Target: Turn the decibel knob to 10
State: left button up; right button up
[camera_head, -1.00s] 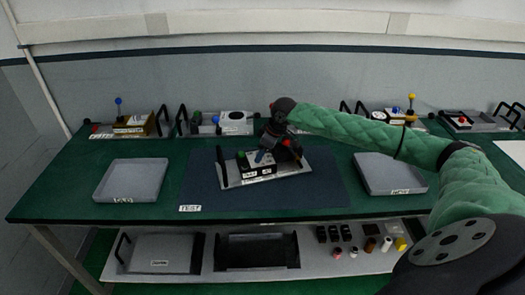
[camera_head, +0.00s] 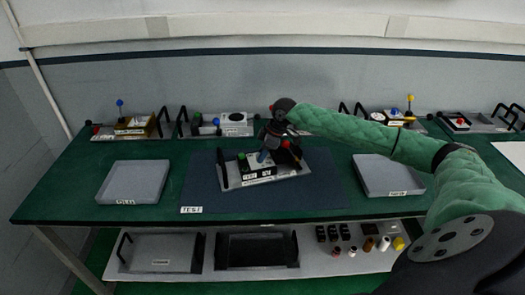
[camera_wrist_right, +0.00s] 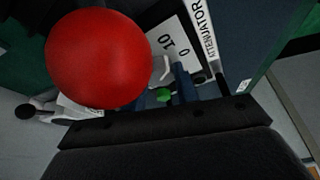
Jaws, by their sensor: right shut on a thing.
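The test device with black and white boxes on a grey tray (camera_head: 292,176) stands on a dark blue mat in the head view. My right gripper (camera_head: 264,157) points down onto the device and is shut on a small part, which I take to be the decibel knob; the fingers mostly hide it. In the right wrist view, the white scale plate (camera_wrist_right: 172,45) reads 10 and 0, beside an ATTENUATOR label (camera_wrist_right: 207,38). A red ball (camera_wrist_right: 98,58) fills the upper left, close to the camera. My left gripper is not in view.
Empty grey trays stand left (camera_head: 134,182) and right (camera_head: 388,176) of the mat (camera_head: 320,196). Other devices on trays line the back of the green table. A lower shelf (camera_head: 212,268) holds trays and several small parts.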

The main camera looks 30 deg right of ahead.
jog(key=shift+n, duration=0.6)
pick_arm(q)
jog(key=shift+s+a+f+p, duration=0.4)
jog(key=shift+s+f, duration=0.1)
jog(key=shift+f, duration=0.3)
pick_arm(e)
jog(key=shift+w+n+g+y, duration=0.1)
jog(key=shift+n+g+y, duration=0.25)
jog(key=shift+n, duration=0.35)
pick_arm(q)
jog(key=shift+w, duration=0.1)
pick_arm(e)
jog(key=o, duration=1)
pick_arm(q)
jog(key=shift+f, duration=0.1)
pick_arm(e)
jog(key=shift+d+r, duration=0.1)
jog(key=shift+d+r+b, duration=0.1)
jog(key=shift+r+b, duration=0.15)
jog(key=shift+b, duration=0.1)
jog(key=b+v, duration=0.2)
jog(key=v, duration=0.4)
jog(key=shift+r, duration=0.1)
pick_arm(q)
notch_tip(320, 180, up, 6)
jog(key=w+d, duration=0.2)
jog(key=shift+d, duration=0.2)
pick_arm(e)
jog(key=shift+d+r, duration=0.1)
jog(key=shift+r, duration=0.3)
